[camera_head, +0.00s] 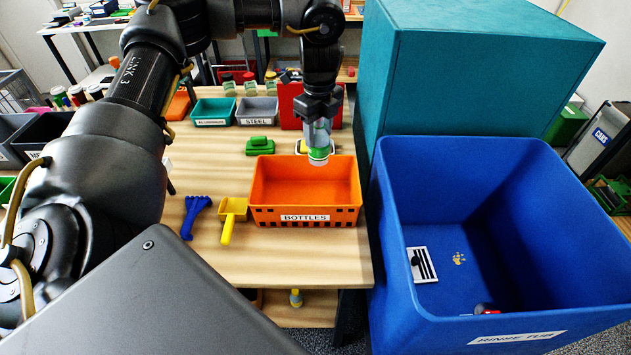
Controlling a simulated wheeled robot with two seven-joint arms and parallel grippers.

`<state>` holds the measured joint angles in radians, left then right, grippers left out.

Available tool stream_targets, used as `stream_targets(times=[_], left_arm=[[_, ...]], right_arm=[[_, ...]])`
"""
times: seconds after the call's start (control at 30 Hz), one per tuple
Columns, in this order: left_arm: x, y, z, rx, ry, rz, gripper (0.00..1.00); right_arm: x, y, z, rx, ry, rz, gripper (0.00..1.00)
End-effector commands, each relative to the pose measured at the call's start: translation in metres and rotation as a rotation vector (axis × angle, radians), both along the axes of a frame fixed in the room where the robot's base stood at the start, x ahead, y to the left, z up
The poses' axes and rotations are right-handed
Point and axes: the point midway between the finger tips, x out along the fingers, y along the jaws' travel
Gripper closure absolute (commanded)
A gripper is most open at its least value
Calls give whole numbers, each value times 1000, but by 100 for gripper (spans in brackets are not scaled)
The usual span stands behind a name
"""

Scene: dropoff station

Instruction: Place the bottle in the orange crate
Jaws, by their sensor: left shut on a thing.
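An orange crate (277,216) labelled BOTTLES stands on the wooden table and looks empty. My left gripper (320,122) points down above the crate's far right side. It is shut on a clear bottle (319,146) with a green band and a white lower end. The bottle hangs roughly upright and overlaps the crate's far rim in the picture. I cannot tell its exact height above the crate. My right gripper is not in view.
A blue rinse tub (500,240) and a tall teal box (470,70) stand right of the table. A yellow scoop (232,211), blue rake (193,212) and green object (260,146) lie near the crate. Teal (212,112) and grey (257,111) bins stand behind.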

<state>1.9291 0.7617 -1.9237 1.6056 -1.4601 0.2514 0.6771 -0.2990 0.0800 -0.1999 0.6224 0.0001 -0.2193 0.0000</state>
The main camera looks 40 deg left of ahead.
Motion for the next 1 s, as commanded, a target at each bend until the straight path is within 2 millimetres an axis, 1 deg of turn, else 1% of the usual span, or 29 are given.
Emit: stream_targets(times=[0.03,0.17,0.2,0.37,0.4,0.47,0.6,0.77,0.87,1.0], left_arm=[[-1,0,-14,1,4,1,74],[-1,0,-26,0,3,1,74],[-1,1,-34,1,4,1,74],[-1,0,-49,1,4,0,74],[-1,0,-57,1,5,0,74],[-1,0,-63,1,4,0,74],[-1,0,-68,0,3,0,74],[-1,0,-70,1,4,1,74],[-2,0,-83,-1,7,1,74],[-2,0,-109,-1,8,2,74]], right_arm=[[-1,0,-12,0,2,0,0],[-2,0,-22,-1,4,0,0],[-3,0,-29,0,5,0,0],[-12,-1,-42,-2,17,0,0],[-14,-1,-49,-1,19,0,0],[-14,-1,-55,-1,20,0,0],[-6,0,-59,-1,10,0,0],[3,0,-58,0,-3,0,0],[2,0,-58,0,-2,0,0],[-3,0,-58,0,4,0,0]])
